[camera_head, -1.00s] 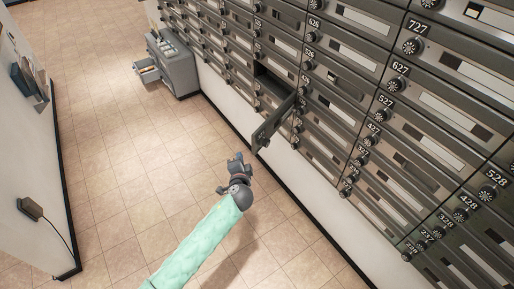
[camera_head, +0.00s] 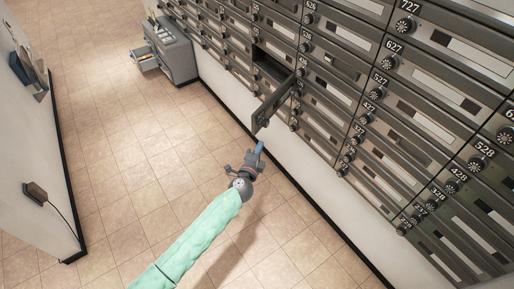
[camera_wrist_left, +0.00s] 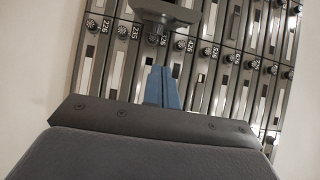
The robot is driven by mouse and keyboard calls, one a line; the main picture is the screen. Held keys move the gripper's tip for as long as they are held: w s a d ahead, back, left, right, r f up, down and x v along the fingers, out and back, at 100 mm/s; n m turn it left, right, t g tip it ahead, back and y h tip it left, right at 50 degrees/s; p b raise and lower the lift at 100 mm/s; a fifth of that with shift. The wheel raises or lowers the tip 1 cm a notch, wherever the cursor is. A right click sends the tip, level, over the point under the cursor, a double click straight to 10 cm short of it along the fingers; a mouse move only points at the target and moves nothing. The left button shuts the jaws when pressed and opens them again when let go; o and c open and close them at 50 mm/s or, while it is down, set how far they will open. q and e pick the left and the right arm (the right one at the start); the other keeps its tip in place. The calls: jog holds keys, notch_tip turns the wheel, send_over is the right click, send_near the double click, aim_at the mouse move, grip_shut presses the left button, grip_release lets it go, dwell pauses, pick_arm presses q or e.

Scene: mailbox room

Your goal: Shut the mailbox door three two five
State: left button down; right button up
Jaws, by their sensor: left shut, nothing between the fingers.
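One mailbox door (camera_head: 274,104) stands open, swung out from the wall of boxes beside a dark open compartment (camera_head: 270,66). I cannot read its number. My left gripper (camera_head: 260,148) is just below the outer end of this door, with its blue fingers pointing up toward it. In the left wrist view the blue fingers (camera_wrist_left: 162,88) are together and empty. A dark grey panel end, likely the open door (camera_wrist_left: 166,12), hangs beyond their tips. A small gap seems to remain, but contact is hard to judge. My right gripper is not in view.
The mailbox wall (camera_head: 350,91) runs diagonally along the right, its other visible doors closed. A grey cabinet (camera_head: 170,52) with an open drawer stands at the upper left. A white wall (camera_head: 30,140) is at the left. The tiled floor (camera_head: 130,140) between is clear.

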aim_at(256, 130)
pick_arm(q)
jog(key=w, duration=0.6)
jog(key=w+a, duration=0.1)
jog(key=w, duration=0.2)
jog(key=shift+w+r, duration=0.1)
jog(key=shift+a, duration=0.1)
